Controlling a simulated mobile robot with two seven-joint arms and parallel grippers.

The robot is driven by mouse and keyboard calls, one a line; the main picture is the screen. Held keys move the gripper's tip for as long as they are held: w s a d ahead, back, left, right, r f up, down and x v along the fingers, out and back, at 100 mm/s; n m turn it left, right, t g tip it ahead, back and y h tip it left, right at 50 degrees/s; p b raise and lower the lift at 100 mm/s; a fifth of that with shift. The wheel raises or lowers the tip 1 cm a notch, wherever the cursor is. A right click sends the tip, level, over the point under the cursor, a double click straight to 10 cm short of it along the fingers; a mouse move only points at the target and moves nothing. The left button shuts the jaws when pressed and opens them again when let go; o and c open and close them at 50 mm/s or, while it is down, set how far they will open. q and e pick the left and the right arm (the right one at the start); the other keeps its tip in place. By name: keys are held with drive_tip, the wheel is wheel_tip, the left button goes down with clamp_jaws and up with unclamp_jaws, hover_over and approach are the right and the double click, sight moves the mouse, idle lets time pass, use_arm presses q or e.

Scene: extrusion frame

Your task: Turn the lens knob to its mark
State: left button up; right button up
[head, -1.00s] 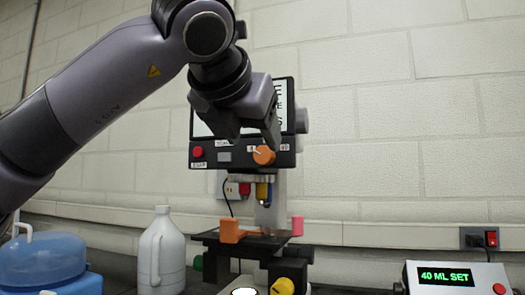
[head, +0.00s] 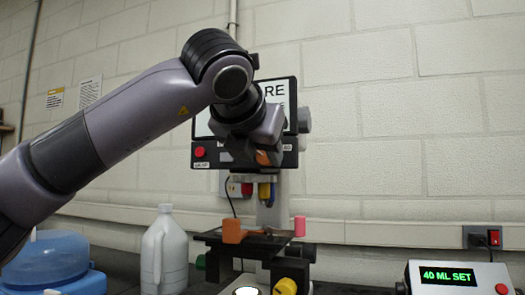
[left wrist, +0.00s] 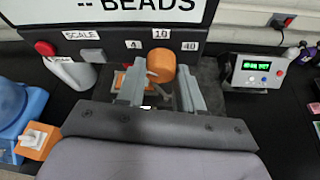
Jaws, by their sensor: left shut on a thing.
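The orange lens knob (head: 263,158) sits on the dark front panel of the microscope (head: 230,153), partly hidden by my left gripper in the head view. In the left wrist view the knob (left wrist: 161,66) is between the fingers of my left gripper (left wrist: 160,88), which is shut on it. Labels 4 (left wrist: 133,44), 10 (left wrist: 161,34) and 40 (left wrist: 190,46) stand around it, at its left, top and right. I cannot make out the knob's pointer. My right gripper is not in view.
A red button (head: 199,152) is on the panel's left. Below are the stage with an orange block (head: 233,230) and a pink piece (head: 299,226). A white jug (head: 164,250) and blue container (head: 45,262) stand left. A display box (head: 443,277) reading "40 ML SET" stands right.

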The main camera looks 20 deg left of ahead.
use_arm(q)
drive_tip(key=shift+d+m+y, duration=0.1)
drive_tip(key=shift+m+y, duration=0.5)
drive_tip(key=shift+m, duration=0.2)
drive_tip(key=shift+d+m+y+b, duration=0.1)
drive_tip(key=shift+m+y+b, duration=0.3)
drive_tip(key=shift+m, duration=0.6)
drive_tip(key=shift+f+m+t+y, duration=0.15)
drive_tip(key=shift+m+t+y, duration=0.45)
drive_tip(key=shift+m+y, duration=0.45)
drive_tip(key=shift+d+m+t+y+b, duration=0.1)
drive_tip(key=shift+m+t+y+b, duration=0.25)
drive_tip(key=shift+m+b, duration=0.7)
drive_tip(key=shift+m+p, duration=0.3)
drive_tip(key=shift+m, duration=0.1)
drive_tip(key=o, duration=1)
drive_tip(key=shift+o, duration=0.2)
